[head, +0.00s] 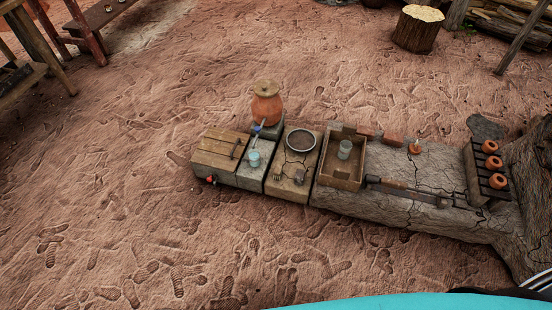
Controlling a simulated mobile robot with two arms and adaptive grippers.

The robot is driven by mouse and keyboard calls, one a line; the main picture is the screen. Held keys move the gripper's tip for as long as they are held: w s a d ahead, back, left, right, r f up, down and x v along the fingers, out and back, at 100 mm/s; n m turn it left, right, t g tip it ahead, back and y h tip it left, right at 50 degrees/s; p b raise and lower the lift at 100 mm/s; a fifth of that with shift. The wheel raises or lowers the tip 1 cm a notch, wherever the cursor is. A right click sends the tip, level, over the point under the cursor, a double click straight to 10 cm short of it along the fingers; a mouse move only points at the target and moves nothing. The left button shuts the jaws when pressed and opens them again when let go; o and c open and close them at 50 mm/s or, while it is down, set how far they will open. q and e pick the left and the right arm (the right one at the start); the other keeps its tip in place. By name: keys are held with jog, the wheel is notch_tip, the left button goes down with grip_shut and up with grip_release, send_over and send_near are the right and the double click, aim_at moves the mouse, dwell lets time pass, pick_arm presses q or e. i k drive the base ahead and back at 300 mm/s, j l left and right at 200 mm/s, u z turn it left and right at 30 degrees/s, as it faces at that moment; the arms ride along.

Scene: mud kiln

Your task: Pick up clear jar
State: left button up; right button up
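A small clear jar (345,149) stands upright inside a wooden box (341,182) on a low stone and mud bench. A second clear vessel (253,159), bluish and small, stands on a stone block below the tap of an orange clay pot (266,104). I cannot tell from this distance which one is the clear jar. Neither of my grippers shows in the head view.
The bench also bears a wooden-slatted chest (219,151), a round dark pan (300,141), a long dark bladed tool (406,191) and a rack (477,172) with small clay pots. Open sandy ground (130,215) lies around it. A tree stump (417,32) stands behind.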

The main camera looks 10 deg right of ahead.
aim_at(254, 154)
jog(key=i+j+z, duration=0.2)
jog(key=z, duration=0.15)
jog(key=i+j+z, duration=0.15)
jog(key=z, duration=0.2)
jog(key=i+j+z, duration=0.1)
jog(key=j+z, duration=0.25)
